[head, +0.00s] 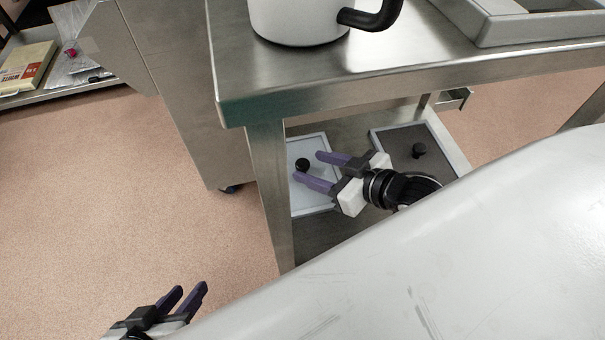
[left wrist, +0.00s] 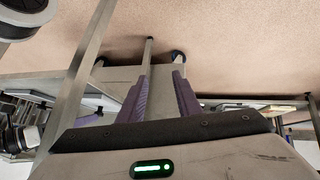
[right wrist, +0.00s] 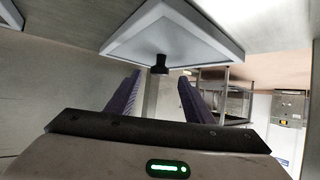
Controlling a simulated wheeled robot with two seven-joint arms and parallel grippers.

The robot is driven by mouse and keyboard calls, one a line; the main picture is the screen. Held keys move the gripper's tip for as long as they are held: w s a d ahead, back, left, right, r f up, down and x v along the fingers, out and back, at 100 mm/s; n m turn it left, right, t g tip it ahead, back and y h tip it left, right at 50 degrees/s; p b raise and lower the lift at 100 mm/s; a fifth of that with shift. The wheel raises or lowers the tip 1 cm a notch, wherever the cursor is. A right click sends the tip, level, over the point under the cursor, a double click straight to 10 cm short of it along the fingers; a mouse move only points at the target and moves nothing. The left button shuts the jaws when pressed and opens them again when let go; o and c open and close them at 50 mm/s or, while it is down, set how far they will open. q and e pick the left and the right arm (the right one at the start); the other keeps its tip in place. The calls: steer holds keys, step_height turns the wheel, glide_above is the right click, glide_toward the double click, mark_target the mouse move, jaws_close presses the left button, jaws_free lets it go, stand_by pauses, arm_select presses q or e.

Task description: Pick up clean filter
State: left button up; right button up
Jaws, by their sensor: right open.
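The clean filter (head: 309,202) is a pale panel with a light frame and a black knob (head: 303,164). It lies on the lower shelf of the steel table. My right gripper (head: 307,168) is open, its purple fingers on either side of the knob in the head view. The right wrist view shows the pale filter (right wrist: 185,38) and its knob (right wrist: 159,64) beyond the fingertips, so the knob looks not gripped. My left gripper (head: 191,287) is open and empty above the floor, away from the filters. A darker filter (head: 398,146) with a black knob lies further right.
The steel table top (head: 400,55) overhangs the shelf, and its front leg (head: 268,190) stands just left of the pale filter. A white pot (head: 295,20) and a grey tray (head: 520,32) stand on top. A steel cabinet (head: 180,90) is at left. Floor at lower left is clear.

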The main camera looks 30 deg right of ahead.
mark_target(302, 163)
steer(key=b+x, duration=0.2)
steer(key=x, duration=0.2)
steer(key=shift+f, duration=0.15)
steer(key=shift+w+a, duration=0.1)
steer(key=shift+w, duration=0.25)
jaws_close()
arm_select(q)
steer(key=shift+w+d+r+t+h, duration=0.15)
steer(key=shift+w+d+r+h, duration=0.15)
steer(key=shift+d+r, duration=0.15)
steer(key=shift+w+d+r+t+h, duration=0.15)
steer(key=shift+d+r+h, duration=0.2)
steer(key=shift+r, duration=0.1)
